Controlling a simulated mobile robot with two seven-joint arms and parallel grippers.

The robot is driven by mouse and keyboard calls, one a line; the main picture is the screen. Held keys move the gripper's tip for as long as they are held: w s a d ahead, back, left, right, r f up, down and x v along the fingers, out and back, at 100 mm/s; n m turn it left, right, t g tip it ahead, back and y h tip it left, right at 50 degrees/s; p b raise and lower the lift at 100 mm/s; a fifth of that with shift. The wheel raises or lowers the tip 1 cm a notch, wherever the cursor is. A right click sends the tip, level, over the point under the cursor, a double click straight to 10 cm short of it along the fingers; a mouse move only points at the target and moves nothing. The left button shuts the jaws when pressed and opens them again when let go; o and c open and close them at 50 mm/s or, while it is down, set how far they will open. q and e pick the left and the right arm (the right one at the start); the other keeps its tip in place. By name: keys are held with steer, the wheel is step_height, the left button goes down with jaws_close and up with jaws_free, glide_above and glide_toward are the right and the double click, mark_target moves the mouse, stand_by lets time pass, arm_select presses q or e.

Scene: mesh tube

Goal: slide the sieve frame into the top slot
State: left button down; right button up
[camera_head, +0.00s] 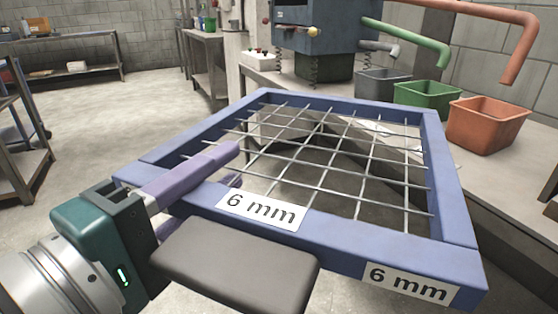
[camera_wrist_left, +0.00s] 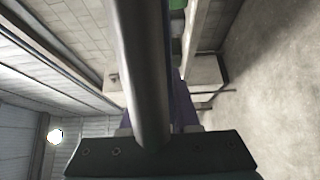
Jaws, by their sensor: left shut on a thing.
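The sieve frame (camera_head: 455,190), blue with a wire mesh and "6 mm" labels, fills the middle of the head view, held up in front of the bench. My left gripper (camera_head: 234,166) has its purple fingers over the frame's left-near rail and is shut on it. In the wrist view a purple finger (camera_wrist_left: 184,108) shows partly behind a dark bar. The blue sieve machine (camera_head: 318,38) stands on springs beyond the frame, apart from it. Its top is cut off by the picture edge, and I cannot make out the top slot. My right gripper is not in view.
Grey, green (camera_head: 428,95) and red (camera_head: 487,122) bins stand on the bench below matching spouts, the red spout (camera_head: 490,14) reaching far right. Open floor (camera_head: 95,120) lies left, with shelves beyond.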

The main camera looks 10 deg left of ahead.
arm_select(q)
steer(key=s+a+r+m+g+h, duration=0.6)
steer(key=s+a+r+h, duration=0.1)
steer(key=a+r+h, duration=0.1)
steer(key=shift+s+r+m, duration=0.3)
steer(key=shift+s+r, duration=0.05)
steer(key=shift+r, duration=0.55)
steer(key=shift+a+f, duration=0.1)
